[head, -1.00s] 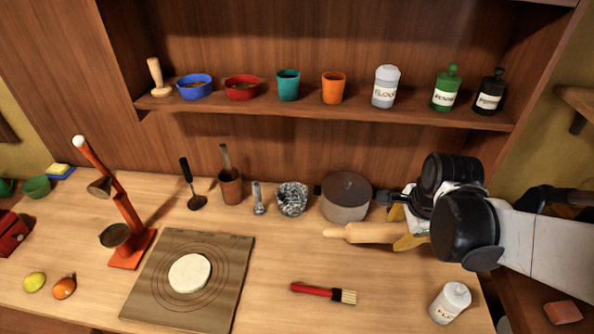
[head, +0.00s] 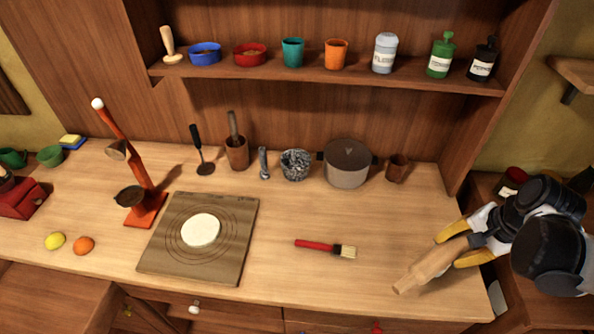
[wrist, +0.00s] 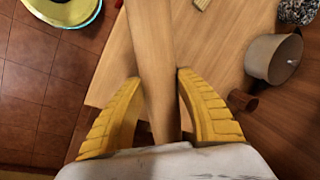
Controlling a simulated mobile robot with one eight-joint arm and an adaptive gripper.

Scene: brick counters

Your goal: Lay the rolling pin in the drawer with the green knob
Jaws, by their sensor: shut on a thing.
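The wooden rolling pin (head: 430,264) is held at the right end of the counter, tilted, its free end pointing down-left in the head view. My gripper (head: 459,247) is shut on it, with yellow fingers on either side. In the wrist view the pin (wrist: 154,60) runs lengthwise between the fingers of my gripper (wrist: 155,78). Below the counter's front edge, a drawer with a white knob (head: 194,308) and another with a red knob (head: 376,327) show partly. I see no green knob in these views.
A red-handled brush (head: 325,248) and a board (head: 235,265) with dough lie on the counter (head: 340,285). A pot (head: 347,165) and wooden cup (head: 397,168) stand at the back. The front right of the counter is mostly clear. A wooden panel (head: 55,300) juts out at lower left.

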